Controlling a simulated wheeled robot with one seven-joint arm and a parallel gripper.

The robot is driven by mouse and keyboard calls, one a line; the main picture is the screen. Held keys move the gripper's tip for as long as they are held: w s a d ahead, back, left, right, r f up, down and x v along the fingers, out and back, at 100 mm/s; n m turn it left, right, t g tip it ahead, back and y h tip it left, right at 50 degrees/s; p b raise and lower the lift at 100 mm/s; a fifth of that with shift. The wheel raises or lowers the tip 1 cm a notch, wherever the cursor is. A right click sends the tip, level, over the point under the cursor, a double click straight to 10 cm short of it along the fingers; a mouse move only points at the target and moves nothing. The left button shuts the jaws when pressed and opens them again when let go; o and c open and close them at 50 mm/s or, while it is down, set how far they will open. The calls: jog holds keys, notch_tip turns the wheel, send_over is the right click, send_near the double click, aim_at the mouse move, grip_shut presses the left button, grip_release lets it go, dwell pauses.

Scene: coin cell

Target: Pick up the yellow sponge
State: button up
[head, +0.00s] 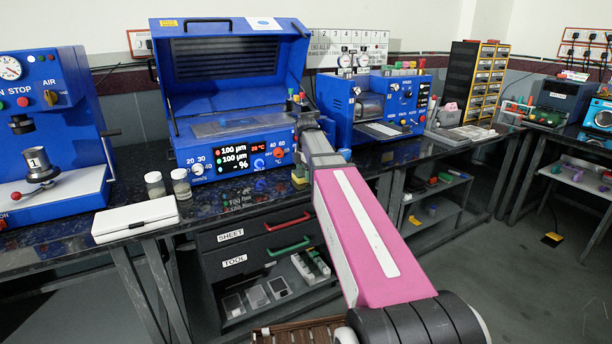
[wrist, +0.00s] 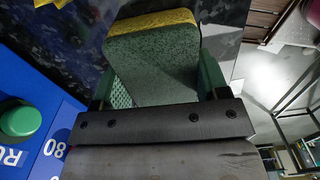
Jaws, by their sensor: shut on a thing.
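The sponge (wrist: 155,62) shows large in the wrist view, with a green-grey face towards the camera and a yellow layer along its far edge. My gripper (wrist: 155,85) is shut on it, with one green finger pad at each side. In the head view a small bit of the yellow sponge (head: 299,179) shows at the front edge of the dark bench, beside the blue coating machine. My arm hides most of the gripper there. I cannot tell whether the sponge touches the bench top.
The blue coating machine (head: 232,95) with its lid up stands just left of my gripper. Two small jars (head: 180,183) and a white case (head: 136,219) sit further left on the bench (head: 240,197). Another blue machine (head: 380,104) stands behind my arm. Drawers (head: 258,244) are below.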

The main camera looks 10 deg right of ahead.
jog(key=shift+r, duration=0.55)
jog(key=r, duration=0.3)
jog(key=shift+s+a+r, duration=0.2)
jog(key=shift+r, duration=0.05)
jog(key=s+a+r, duration=0.6)
jog(key=s+a, duration=0.1)
jog(key=a, duration=0.1)
jog(key=shift+a+r, duration=0.2)
jog(key=shift+a, duration=0.15)
jog(key=shift+o, duration=0.3)
